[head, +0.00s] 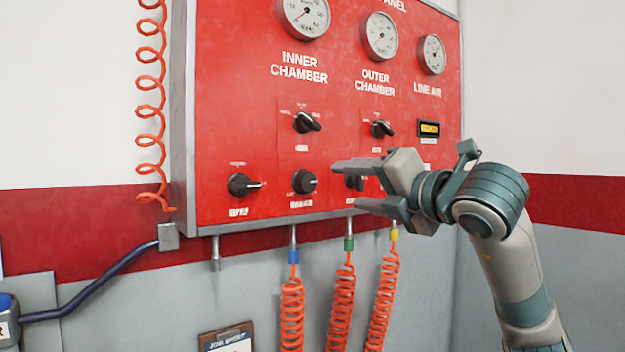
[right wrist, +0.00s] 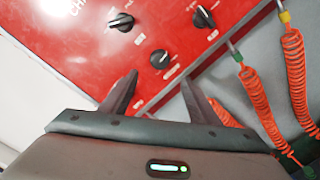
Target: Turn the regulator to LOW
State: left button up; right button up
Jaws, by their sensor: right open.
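My left gripper is not in view.
A lever knob (head: 242,184) sits at lower left, with selector knobs (head: 307,122) (head: 382,128) above. Orange coiled hoses (head: 292,310) hang below the panel, close under my right gripper. A clipboard (head: 226,338) is at the bottom. Space left of the fingers is clear.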

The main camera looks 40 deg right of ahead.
aim_at(310, 182)
jog(key=w+p, duration=0.2)
jog(key=w, duration=0.2)
jog(key=w+d+p, duration=0.1)
jog(key=w+p, duration=0.1)
jog(key=w, duration=0.3)
jog(key=w+d+p, duration=0.1)
jog(key=w+p, duration=0.1)
jog(key=w, duration=0.2)
jog(key=shift+w+d, duration=0.2)
jog(key=shift+w, duration=0.1)
jog(key=shift+w+d, duration=0.1)
jog(key=shift+w, duration=0.35)
jog(key=shift+c, duration=0.5)
jog(key=shift+f, duration=0.1)
jog(key=c, duration=0.9)
